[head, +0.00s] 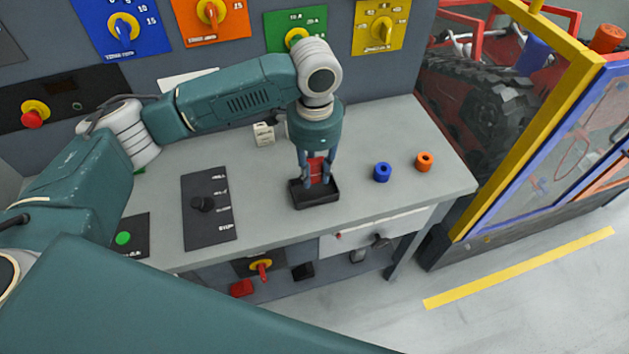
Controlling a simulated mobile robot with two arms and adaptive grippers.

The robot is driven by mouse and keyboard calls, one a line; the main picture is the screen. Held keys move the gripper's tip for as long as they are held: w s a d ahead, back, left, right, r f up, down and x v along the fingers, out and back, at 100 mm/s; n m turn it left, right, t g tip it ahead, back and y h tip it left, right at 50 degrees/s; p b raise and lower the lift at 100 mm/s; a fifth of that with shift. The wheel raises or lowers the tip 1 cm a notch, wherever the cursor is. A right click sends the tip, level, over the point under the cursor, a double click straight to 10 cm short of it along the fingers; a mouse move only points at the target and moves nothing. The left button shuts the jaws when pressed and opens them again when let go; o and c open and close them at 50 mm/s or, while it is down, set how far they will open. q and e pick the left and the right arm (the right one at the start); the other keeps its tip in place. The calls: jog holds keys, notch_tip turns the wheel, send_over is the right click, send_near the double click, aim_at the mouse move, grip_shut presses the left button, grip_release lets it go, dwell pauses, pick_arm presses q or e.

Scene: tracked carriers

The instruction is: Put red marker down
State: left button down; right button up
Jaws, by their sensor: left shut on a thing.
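The red marker (317,172) is between the fingers of my left gripper (317,183), which is shut on it. The gripper points straight down over a small black open tray (317,200) on the grey workbench. The marker's lower end is at or just inside the tray; I cannot tell whether it touches the tray's floor. The fingers partly hide the marker. My right gripper does not show.
A black panel with a knob (208,215) lies left. A small white block (263,134) is behind. A drawer (375,232) is below the front edge.

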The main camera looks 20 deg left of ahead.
aim_at(314, 182)
pick_arm(q)
jog(key=shift+f, duration=0.35)
notch_tip(314, 182, down, 4)
jog(key=shift+a+p, duration=0.1)
jog(key=shift+p, duration=0.2)
jog(key=shift+f, duration=0.1)
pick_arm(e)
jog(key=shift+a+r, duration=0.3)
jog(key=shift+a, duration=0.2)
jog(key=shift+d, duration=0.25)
pick_arm(q)
jog(key=c, duration=1.7)
grip_release()
jog(key=shift+f, duration=0.1)
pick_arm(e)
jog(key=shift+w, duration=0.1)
